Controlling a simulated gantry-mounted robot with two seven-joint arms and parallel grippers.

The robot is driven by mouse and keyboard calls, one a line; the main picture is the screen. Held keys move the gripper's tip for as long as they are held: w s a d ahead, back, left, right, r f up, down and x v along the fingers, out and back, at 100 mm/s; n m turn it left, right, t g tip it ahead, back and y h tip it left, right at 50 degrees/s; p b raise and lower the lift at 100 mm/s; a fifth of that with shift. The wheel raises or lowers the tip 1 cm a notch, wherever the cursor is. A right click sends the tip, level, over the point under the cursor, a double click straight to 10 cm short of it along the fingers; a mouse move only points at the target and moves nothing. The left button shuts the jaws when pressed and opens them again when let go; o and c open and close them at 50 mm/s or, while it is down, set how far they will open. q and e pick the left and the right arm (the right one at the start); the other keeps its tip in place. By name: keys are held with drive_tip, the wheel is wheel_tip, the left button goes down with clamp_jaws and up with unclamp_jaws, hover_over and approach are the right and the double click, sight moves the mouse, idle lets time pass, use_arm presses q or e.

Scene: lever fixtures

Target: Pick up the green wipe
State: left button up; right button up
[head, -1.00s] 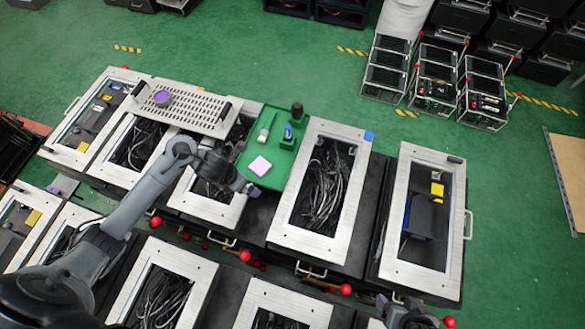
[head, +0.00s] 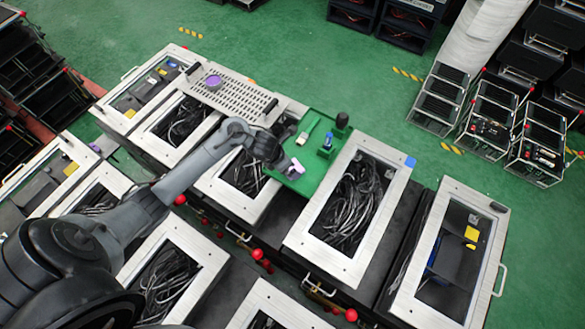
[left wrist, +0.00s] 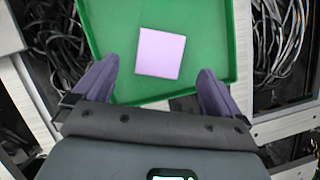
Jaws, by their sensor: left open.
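A flat lilac-pink square (left wrist: 160,53) lies in the green tray (left wrist: 208,30); I see no clearly green wipe. In the head view the square (head: 295,167) is partly hidden by my left gripper (head: 283,163). In the left wrist view the left gripper (left wrist: 158,66) is open and empty. Its dark fingers stand either side of the square's near part, with gaps on both sides. Whether they are level with it I cannot tell. My right gripper is not in view.
The tray also holds a pale green tool (head: 308,131), a blue bottle (head: 327,141) and a dark cylinder (head: 341,121). A slotted metal plate (head: 228,95) with a purple disc (head: 213,82) is at its left. Framed bays of cables (head: 352,197) surround it.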

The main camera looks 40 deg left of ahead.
use_arm(q)
drive_tip(key=shift+x, duration=2.1)
drive_tip(key=shift+s, duration=0.1)
drive_tip(key=shift+c, duration=0.3)
drive_tip(key=c, duration=1)
drive_tip(key=shift+c, duration=0.2)
drive_tip(key=shift+r, duration=0.5)
drive_tip(key=r, duration=0.3)
drive_tip(key=shift+d+r, duration=0.3)
drive_tip(key=d+r+p, duration=0.1)
drive_tip(key=d+r, duration=0.5)
drive_tip(key=d, duration=0.5)
drive_tip(key=shift+p, duration=0.35)
